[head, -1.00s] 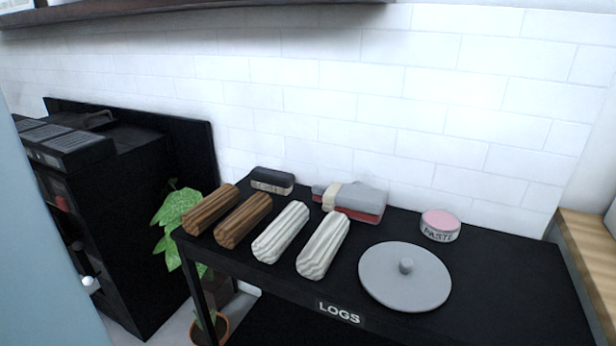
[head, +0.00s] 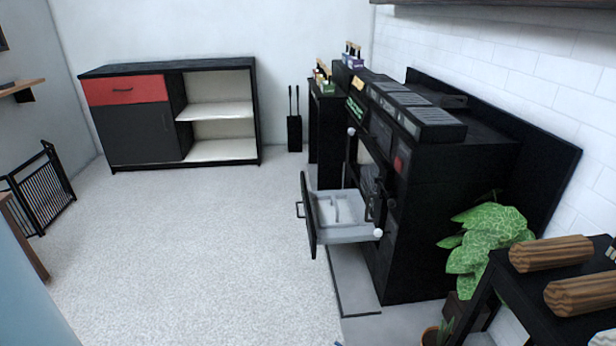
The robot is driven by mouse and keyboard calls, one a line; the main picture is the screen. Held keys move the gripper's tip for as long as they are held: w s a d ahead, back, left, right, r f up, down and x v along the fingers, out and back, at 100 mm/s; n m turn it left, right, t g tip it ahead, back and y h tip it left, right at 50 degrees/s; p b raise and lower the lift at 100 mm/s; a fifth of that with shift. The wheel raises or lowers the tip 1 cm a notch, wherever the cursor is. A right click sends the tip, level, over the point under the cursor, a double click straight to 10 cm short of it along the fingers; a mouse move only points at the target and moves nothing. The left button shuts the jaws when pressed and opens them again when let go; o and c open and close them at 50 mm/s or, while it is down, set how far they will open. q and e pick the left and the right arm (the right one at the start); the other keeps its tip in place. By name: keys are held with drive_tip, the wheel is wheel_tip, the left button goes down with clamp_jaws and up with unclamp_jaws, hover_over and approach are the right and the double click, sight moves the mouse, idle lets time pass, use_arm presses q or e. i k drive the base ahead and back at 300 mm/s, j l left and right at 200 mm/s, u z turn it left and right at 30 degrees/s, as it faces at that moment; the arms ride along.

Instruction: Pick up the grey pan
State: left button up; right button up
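I cannot make out a grey pan for certain in the head view. A black cabinet unit (head: 450,190) on the right has a drawer (head: 309,222) pulled out into the room. Its light grey inside (head: 350,232) shows a few small shapes, too small to name. A dark object (head: 440,99) lies on top of the unit at the back, its kind unclear. Neither of my grippers is in view.
A low cabinet (head: 140,135) with a red drawer and open white shelves stands at the back left. A plant (head: 486,238) and a black table (head: 497,300) with brown logs (head: 552,253) are at lower right. A black gate (head: 42,190) stands left. The pale floor (head: 200,240) between is clear.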

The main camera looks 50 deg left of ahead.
sight(332, 210)
drive_tip(key=u, duration=1.45)
drive_tip(key=i+j+z, duration=0.1)
drive_tip(key=z, duration=0.75)
drive_tip(key=i+j+z, duration=0.1)
drive_tip(key=z, duration=0.35)
drive_tip(key=i+j+z, duration=0.2)
drive_tip(key=j+z, duration=0.15)
drive_tip(key=j, duration=0.45)
drive_tip(key=j+z, duration=0.35)
drive_tip(key=j, duration=0.45)
drive_tip(key=j+z, duration=0.35)
drive_tip(key=j, duration=2.3)
